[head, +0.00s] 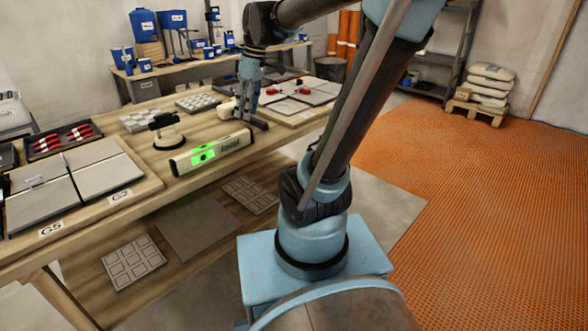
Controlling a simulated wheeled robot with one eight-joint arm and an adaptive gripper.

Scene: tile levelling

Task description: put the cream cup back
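A round cup-like tool with a cream base and black handle (167,133) stands upright on the workbench, left of the middle. I cannot tell for sure that it is the cream cup. My gripper (251,121) is low over the bench, right of that tool and apart from it.
A cream level with a lit green display (210,152) lies in front of my gripper. Grey tiles marked G5 and G2 (95,180) lie at left, near a tray of red-handled tools (62,141). More tiles with red pieces (302,94) lie right of my gripper.

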